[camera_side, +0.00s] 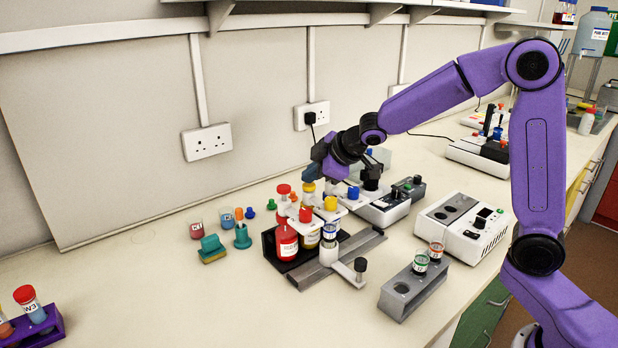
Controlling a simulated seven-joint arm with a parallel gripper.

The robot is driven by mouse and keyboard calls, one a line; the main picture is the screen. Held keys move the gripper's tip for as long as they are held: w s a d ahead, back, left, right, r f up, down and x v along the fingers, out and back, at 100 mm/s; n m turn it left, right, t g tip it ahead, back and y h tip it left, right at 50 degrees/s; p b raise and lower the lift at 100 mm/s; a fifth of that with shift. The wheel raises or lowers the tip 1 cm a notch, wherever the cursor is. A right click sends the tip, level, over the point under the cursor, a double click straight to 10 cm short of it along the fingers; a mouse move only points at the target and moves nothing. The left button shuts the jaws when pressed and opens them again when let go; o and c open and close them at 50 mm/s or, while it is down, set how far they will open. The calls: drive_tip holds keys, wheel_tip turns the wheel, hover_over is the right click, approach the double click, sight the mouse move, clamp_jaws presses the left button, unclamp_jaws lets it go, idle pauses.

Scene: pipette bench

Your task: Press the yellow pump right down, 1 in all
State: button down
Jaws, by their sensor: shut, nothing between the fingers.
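A yellow knob (309,187) stands above the labelled bottles in the middle of the bench, between a red knob (283,188) and my gripper's body. I take it for the yellow pump's head. A second yellow top (330,203) sits just in front and to the right, between a red top (305,213) and a blue top (353,192). My gripper (311,178) is shut and empty, pointing down right over the yellow knob. I cannot tell whether it touches the knob. The gripper's body hides part of what stands behind.
A red bottle (286,243) and other labelled bottles stand close below the tops. A grey vial block (402,292) and a white device (463,225) lie to the right. A purple rack (50,330) is at the lower left.

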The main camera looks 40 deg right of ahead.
drive_tip(key=shift+s+r, duration=0.1)
drive_tip(key=shift+r, duration=1.45)
drive_tip(key=shift+r, duration=0.1)
wheel_tip(320, 180, up, 5)
drive_tip(key=shift+f, duration=0.1)
drive_tip(key=shift+a, duration=0.1)
idle(0.5)
drive_tip(key=g, duration=0.3)
approach(312, 186)
drive_tip(key=s+a+f, duration=0.1)
drive_tip(key=s+a, duration=0.4)
drive_tip(key=a, duration=0.1)
drive_tip(key=s+d+f+g, duration=0.2)
drive_tip(key=s+f, duration=0.1)
drive_tip(key=s, duration=0.6)
drive_tip(key=s+d+f+n+g+h, duration=0.1)
drive_tip(key=s+f+g, duration=0.1)
drive_tip(key=s, duration=0.8)
drive_tip(key=s+d+f+g, duration=0.1)
drive_tip(key=s+f, duration=0.3)
drive_tip(key=s, duration=0.6)
drive_tip(key=shift+d+g, duration=0.4)
drive_tip(key=shift+d, duration=0.45)
